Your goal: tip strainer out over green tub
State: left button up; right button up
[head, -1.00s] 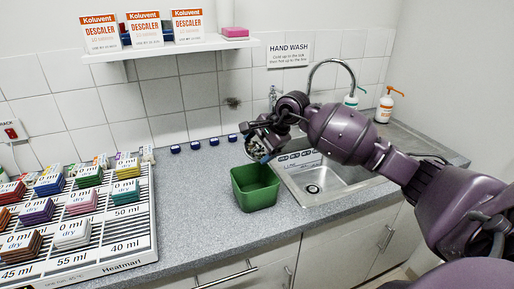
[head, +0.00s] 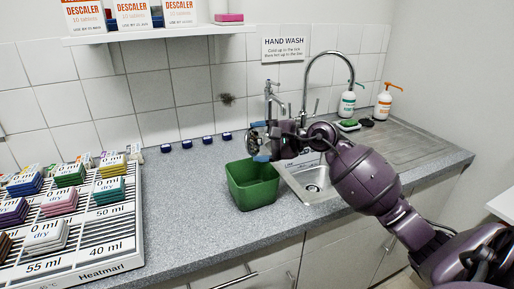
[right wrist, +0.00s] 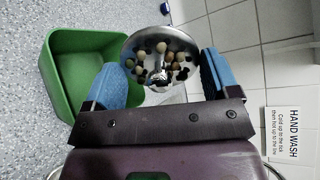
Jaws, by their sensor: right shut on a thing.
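My right gripper (head: 262,143) is shut on the strainer, above the back edge of the green tub (head: 253,186). In the right wrist view the strainer (right wrist: 146,43) is a round shiny metal bowl between the blue fingertips (right wrist: 163,78). Several tan and dark round pieces show in its face around a central metal stem. In the head view the strainer is small and partly hidden by the gripper. The green tub (right wrist: 62,88) shows left of the strainer in the right wrist view, its visible inside plain green. My left gripper is not in view.
The sink (head: 312,184) with a tall curved tap (head: 333,54) lies right of the tub. A smaller tap (head: 269,95) stands behind the gripper. A rack of labelled stacks (head: 110,240) is at left. Small blue items (head: 187,144) line the wall. Soap bottles (head: 383,103) stand back right.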

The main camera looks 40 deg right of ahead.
jog(key=f+t+y+b, duration=0.1)
jog(key=b, duration=0.2)
jog(key=shift+w+f, duration=0.1)
jog(key=shift+f, duration=0.25)
jog(key=shift+f+t+b, duration=0.1)
jog(key=shift+t+b, duration=0.2)
jog(key=shift+b, duration=0.1)
jog(key=t+y+b, duration=0.1)
jog(key=b, duration=0.2)
jog(key=shift+f+t, duration=0.1)
jog(key=shift+t, duration=0.3)
jog(key=shift+f+t+b, duration=0.1)
jog(key=shift+t+b, duration=0.3)
jog(key=shift+b, duration=0.55)
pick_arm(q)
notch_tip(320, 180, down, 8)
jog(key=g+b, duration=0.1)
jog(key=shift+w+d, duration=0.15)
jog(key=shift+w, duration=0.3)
pick_arm(e)
jog(key=shift+r+t+y, duration=0.25)
jog(key=shift+t+y, duration=0.15)
jog(key=shift+y, duration=0.1)
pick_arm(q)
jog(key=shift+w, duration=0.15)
pick_arm(e)
jog(key=shift+r, duration=0.2)
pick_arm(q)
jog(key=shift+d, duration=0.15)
